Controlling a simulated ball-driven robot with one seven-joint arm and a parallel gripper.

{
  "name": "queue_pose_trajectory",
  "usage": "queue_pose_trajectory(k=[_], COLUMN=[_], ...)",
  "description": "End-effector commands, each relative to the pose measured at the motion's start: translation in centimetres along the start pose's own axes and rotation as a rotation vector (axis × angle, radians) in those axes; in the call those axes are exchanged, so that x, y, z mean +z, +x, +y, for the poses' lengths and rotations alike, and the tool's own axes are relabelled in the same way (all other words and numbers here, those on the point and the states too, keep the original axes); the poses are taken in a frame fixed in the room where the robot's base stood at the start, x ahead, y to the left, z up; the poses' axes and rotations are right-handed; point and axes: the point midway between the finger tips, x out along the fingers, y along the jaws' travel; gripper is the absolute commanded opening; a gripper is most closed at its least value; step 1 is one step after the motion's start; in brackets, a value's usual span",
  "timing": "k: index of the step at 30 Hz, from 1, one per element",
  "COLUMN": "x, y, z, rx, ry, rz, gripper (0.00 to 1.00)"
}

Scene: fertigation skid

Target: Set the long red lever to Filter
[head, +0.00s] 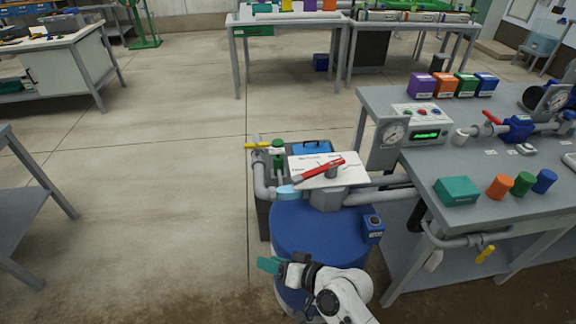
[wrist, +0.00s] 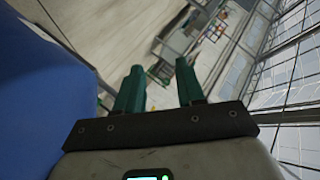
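The long red lever (head: 316,171) lies across a white plate (head: 345,178) on top of a grey valve body (head: 327,199). It slants from lower left to upper right in the head view. The plate carries small dark labels, too small to read surely. My gripper (head: 266,264) is nearer to me than the lever, below and left of it in the picture, and clear of it. In the wrist view its two teal fingers (wrist: 160,82) stand apart with nothing between them. The lever is not visible in the wrist view.
A blue round tank (head: 315,240) stands under the valve, with grey pipes (head: 385,196) running right to a bench (head: 440,165). The bench holds a gauge (head: 393,133), a panel (head: 424,124) and coloured pieces. A yellow handle (head: 258,145) is left behind the plate. Open floor lies left.

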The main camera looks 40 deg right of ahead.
Motion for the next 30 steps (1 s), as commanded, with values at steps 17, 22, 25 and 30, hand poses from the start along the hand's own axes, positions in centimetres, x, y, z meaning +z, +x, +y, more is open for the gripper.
queue_pose_trajectory(k=[17, 22, 25, 30], x=[-17.2, -17.7, -18.4, -20.6], y=[-3.9, -4.2, -3.6, -2.0], z=[5.6, 6.8, 7.2, 8.3], rx=[-0.043, -0.027, -0.027, -0.028], ry=[0.79, 0.837, 0.837, 0.836], rz=[0.953, 1.011, 1.014, 1.013], gripper=[0.38, 0.38, 0.38, 0.38])
